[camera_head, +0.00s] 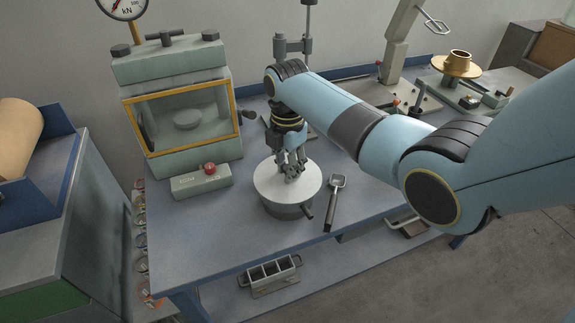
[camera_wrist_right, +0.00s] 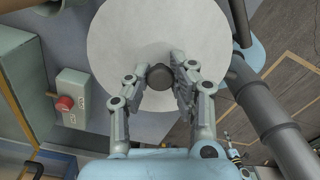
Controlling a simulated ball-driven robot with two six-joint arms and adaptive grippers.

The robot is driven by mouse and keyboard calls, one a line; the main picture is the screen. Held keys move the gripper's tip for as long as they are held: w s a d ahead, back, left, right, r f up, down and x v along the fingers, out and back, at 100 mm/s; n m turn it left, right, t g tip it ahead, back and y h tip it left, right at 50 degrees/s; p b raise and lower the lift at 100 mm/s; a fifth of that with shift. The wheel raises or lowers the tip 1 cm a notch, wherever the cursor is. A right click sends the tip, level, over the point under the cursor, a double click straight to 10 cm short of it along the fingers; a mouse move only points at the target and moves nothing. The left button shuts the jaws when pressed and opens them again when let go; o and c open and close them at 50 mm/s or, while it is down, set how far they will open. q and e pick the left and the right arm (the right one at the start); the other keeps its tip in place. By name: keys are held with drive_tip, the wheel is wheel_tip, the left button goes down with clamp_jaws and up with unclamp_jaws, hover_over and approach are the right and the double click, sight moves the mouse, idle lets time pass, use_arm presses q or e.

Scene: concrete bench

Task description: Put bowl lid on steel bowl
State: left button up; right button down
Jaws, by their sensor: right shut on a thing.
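The bowl lid (camera_head: 272,184) is a round white disc with a dark knob, and it fills the upper middle of the right wrist view (camera_wrist_right: 115,45). The steel bowl (camera_head: 285,211) is a grey round vessel directly under the lid on the bench. The lid covers the bowl's opening; I cannot tell whether it rests on the rim or hovers just above. My right gripper (camera_head: 291,177) points down over the lid, its fingers shut on the knob, one on each side in the wrist view (camera_wrist_right: 160,78). My left gripper is out of view.
A scoop (camera_head: 333,200) lies just right of the bowl. A control box with a red button (camera_head: 203,181) and a windowed press (camera_head: 182,105) stand to the left. A stand with a brass part (camera_head: 457,65) is at the back right. The bench's front left is clear.

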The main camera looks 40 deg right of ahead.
drive_tip(key=shift+f, duration=0.2)
drive_tip(key=c, duration=1.1)
unclamp_jaws()
drive_tip(key=shift+c, duration=0.2)
drive_tip(key=shift+r, duration=0.25)
wheel_tip(320, 180, up, 12)
drive_tip(key=shift+r, duration=0.15)
